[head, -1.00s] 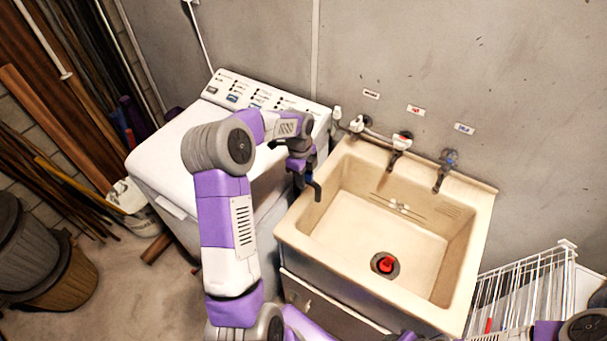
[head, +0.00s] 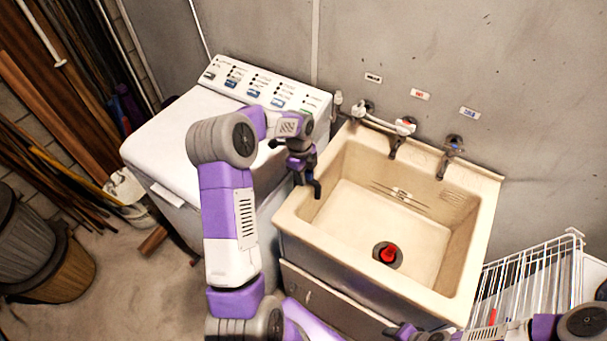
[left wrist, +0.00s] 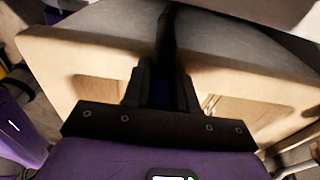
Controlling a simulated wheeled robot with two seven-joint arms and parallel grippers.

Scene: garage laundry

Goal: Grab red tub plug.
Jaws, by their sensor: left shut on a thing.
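The red tub plug (head: 388,254) sits at the dark drain in the floor of the beige utility sink (head: 350,223), in the head view. My left gripper (head: 308,178) is at the sink's left rim, well apart from the plug. It is shut on a dark hose-like thing (head: 317,190), whose end bends down by the rim. In the left wrist view this dark thing (left wrist: 166,38) runs up from between the fingers. The plug does not show clearly there. Part of my right arm is at the bottom right of the head view; its gripper (head: 405,332) is cut off and unclear.
A white washing machine (head: 190,130) stands left of the sink. Several taps (head: 400,135) are along the sink's back wall. A white wire rack (head: 530,275) is at the right. Bins (head: 45,260) and leaning boards are at the left. The basin is otherwise clear.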

